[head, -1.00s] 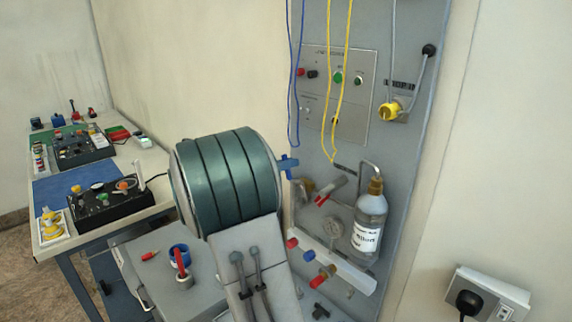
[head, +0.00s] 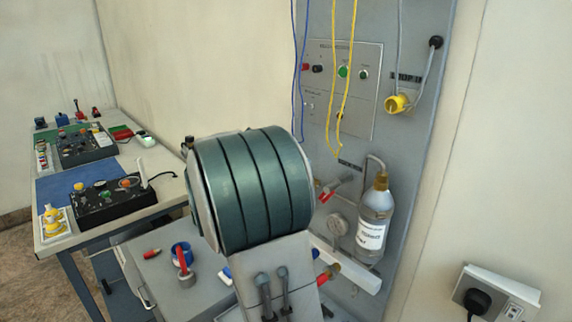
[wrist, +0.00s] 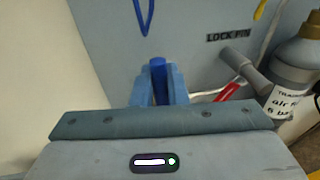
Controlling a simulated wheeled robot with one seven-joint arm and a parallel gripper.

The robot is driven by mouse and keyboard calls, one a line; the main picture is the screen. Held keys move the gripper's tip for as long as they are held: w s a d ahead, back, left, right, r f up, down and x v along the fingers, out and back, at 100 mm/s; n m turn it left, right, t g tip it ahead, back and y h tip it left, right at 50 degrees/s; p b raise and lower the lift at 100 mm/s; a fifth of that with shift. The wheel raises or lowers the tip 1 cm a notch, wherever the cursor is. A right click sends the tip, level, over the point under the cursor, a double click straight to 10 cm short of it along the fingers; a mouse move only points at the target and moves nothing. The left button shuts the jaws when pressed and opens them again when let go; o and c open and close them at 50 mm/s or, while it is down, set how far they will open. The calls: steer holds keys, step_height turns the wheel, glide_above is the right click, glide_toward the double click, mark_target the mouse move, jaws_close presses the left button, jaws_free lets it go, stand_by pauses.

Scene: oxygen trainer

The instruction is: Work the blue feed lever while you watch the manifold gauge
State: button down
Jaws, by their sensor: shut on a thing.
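The blue feed lever (wrist: 157,66) shows in the wrist view as a dark blue piece between the two lighter blue fingers of my gripper (wrist: 158,80). My gripper is shut on it. In the head view my arm hides both the lever and the gripper. The manifold gauge (head: 338,224) is a small round pale dial on the grey panel (head: 415,130), left of the bottle and just right of my arm. Its needle is too small to read.
A labelled bottle (head: 374,222) stands right of the gauge, with a red-handled valve (head: 330,190) to its left. Blue and yellow cords (head: 346,100) hang above. A bench with control boxes (head: 112,200) is at the left. A wall socket (head: 495,295) is at the lower right.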

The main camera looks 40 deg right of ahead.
stand_by(0.3)
steer(key=c, duration=1.5)
jaws_free()
steer(key=shift+s, duration=0.1)
steer(key=w+a+r+b, duration=0.1)
steer(key=a, duration=1.2)
steer(key=shift+w+a+b, duration=0.25)
steer(key=shift+a+b, duration=0.1)
